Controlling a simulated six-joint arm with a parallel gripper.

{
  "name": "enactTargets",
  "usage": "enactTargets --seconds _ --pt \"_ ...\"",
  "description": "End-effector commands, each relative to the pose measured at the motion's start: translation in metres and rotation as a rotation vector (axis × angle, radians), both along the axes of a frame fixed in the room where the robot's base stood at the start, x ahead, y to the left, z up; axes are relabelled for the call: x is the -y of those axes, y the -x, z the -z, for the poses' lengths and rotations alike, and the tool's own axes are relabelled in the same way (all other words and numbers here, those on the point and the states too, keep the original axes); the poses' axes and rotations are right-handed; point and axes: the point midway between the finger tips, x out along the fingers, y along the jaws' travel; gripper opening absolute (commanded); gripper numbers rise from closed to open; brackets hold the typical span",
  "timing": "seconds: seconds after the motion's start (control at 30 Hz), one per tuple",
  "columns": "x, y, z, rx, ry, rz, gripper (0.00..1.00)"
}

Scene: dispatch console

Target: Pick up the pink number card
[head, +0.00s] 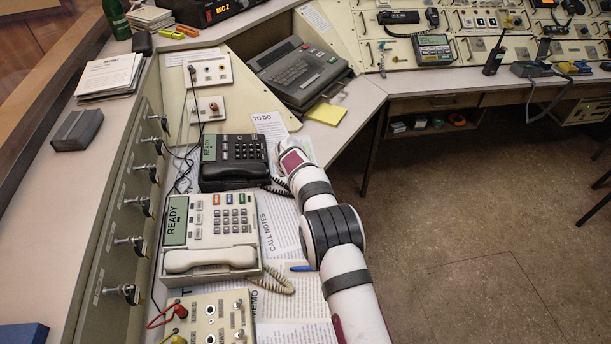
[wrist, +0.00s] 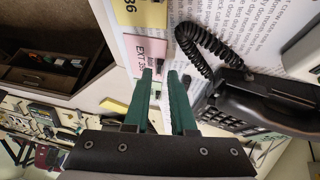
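The pink number card (wrist: 143,48) shows in the wrist view, lying on the pale desk next to a printed sheet. Dark lettering that seems to begin "EXT 3" is on it, partly hidden by a finger. My gripper (wrist: 160,76) has two green fingers spread apart with a gap between them. Its tips are just below the card in that picture, and the left tip overlaps its lower edge. I cannot tell the height above the card. In the head view my white arm reaches over the desk and hides the fingers; I cannot make out the card there.
A yellow card (wrist: 140,11) marked "36" lies beyond the pink one. A black phone (head: 233,162) with a coiled cord (wrist: 205,52) stands close by on the right in the wrist view. A cream phone (head: 212,238), a keyboard terminal (head: 298,72) and paper sheets crowd the desk.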

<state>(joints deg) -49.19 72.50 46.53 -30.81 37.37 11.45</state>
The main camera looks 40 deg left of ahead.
Motion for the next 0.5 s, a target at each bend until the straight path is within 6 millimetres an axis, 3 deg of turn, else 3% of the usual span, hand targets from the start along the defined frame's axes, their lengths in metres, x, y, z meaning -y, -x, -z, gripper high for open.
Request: enactTargets --seconds 0.13,0.37,0.4,0.5 --pt "-0.004 -0.009 0.017 -0.001 0.0 0.002 0.24" --pt "-0.005 -0.011 0.019 -0.001 -0.001 0.002 0.24" --pt "-0.005 -0.011 0.019 -0.001 -0.001 0.002 0.22" --pt "-0.005 -0.011 0.019 -0.001 -0.001 0.002 0.04"
